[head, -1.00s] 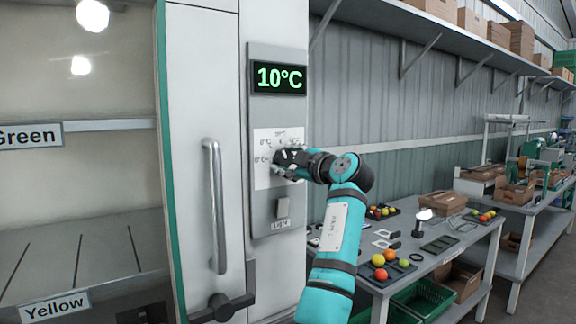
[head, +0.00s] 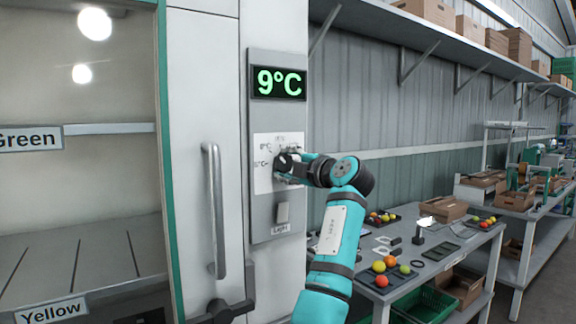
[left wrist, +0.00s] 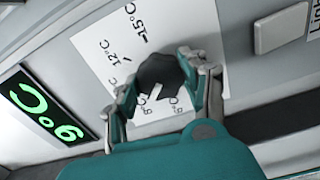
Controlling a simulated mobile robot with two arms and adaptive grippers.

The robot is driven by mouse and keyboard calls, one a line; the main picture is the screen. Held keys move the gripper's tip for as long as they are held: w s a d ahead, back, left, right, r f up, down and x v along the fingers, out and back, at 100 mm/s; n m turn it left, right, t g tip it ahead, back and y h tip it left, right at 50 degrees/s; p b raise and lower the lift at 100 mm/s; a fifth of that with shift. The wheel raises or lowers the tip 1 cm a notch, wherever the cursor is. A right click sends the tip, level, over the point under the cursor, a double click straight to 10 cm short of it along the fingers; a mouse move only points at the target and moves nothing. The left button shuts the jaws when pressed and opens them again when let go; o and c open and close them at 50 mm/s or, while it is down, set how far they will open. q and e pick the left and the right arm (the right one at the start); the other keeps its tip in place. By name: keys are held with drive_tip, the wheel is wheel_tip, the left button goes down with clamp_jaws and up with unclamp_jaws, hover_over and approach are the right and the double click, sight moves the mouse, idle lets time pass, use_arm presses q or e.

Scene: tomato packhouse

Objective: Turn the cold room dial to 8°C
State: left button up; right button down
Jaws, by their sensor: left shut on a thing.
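The cold room dial is a black knob (left wrist: 160,72) on a white scale sheet (head: 263,180), fixed to the grey control panel. In the left wrist view its white pointer mark points down-left, between the fingers, towards the printed temperature labels. My left gripper (head: 287,166) is shut on the knob, one finger on each side, and hides much of it in the head view. The green display (head: 278,83) above reads 9°C; it also shows, turned over, in the left wrist view (left wrist: 42,108). My right gripper is not in view.
A light switch (head: 283,213) sits below the scale sheet. A vertical door handle (head: 214,205) is left of the panel, beside open shelves marked Green and Yellow. A bench (head: 440,262) with tomatoes in trays stands at right.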

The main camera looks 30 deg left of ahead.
use_arm(q)
drive_tip(key=o, duration=1.2)
drive_tip(key=v, duration=1.2)
